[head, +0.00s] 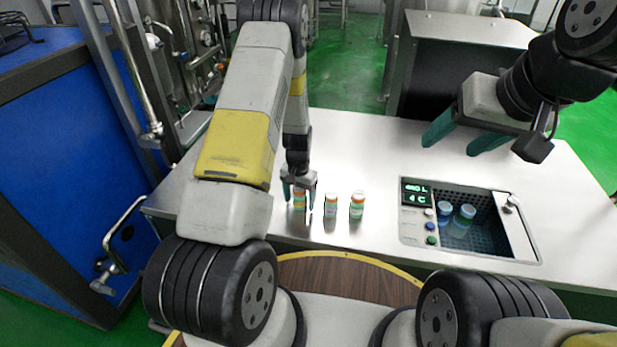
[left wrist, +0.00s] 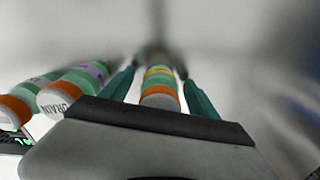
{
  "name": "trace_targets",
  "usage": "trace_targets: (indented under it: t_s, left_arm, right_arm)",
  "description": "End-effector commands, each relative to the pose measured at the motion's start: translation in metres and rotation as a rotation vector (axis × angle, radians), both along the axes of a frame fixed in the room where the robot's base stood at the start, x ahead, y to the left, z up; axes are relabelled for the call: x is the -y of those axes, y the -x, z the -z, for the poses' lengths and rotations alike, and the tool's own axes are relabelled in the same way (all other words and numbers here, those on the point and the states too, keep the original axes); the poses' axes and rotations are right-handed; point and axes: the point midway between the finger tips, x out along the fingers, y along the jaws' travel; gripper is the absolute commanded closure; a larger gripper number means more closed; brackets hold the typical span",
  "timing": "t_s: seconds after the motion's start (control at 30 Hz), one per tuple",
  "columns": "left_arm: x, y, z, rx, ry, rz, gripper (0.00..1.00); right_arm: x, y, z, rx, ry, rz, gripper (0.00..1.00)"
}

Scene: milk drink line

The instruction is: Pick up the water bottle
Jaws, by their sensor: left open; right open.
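Three small bottles stand upright in a row on the steel table: a left bottle (head: 299,200), a middle bottle (head: 331,206) and a right bottle (head: 357,206). They have orange, white and green bands; I cannot tell which, if any, is the water bottle. My left gripper (head: 299,187) is open, pointing down, with its fingers on either side of the left bottle. In the left wrist view this bottle (left wrist: 160,88) lies between the two green fingers, with gaps visible. My right gripper (head: 452,146) is open and empty above the table's right half.
A sunken basin (head: 530,255) with a display holds two blue-tinted bottles (head: 463,220) at the right. In the left wrist view, two neighbouring bottles (left wrist: 72,92) stand close to the left finger. The table (head: 390,150) is clear behind the row.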

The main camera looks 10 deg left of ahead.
Motion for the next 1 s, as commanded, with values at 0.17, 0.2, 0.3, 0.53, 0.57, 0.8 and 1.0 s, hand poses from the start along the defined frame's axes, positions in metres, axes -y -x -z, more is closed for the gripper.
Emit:
trace_targets:
  t_s: [0.17,0.2,0.3,0.53,0.57,0.8,1.0]
  left_arm:
    - [0.000,0.000,0.000,0.000,0.000,0.000,0.56]
    - [0.000,0.000,0.000,0.000,0.000,0.000,0.64]
    - [0.000,0.000,0.000,0.000,0.000,0.000,0.83]
    - [0.000,0.000,-0.001,0.001,0.000,0.000,1.00]
    - [0.000,0.000,-0.001,0.001,0.000,0.000,1.00]
    - [0.000,-0.001,-0.009,0.002,0.000,0.000,1.00]
    - [0.000,-0.001,-0.032,0.004,0.000,-0.001,1.00]
  right_arm:
    - [0.000,0.000,0.000,0.000,0.000,0.000,0.39]
    - [0.000,0.000,0.000,0.000,0.000,0.000,0.39]
    - [0.000,0.000,0.000,0.000,0.000,0.000,0.39]
    - [0.000,0.000,0.000,0.000,0.000,0.000,0.39]
    - [0.000,0.000,0.000,0.000,0.000,0.000,0.39]
    - [0.000,0.000,0.000,0.000,0.000,0.000,0.39]
    - [0.000,0.000,0.000,0.000,0.000,0.000,0.39]
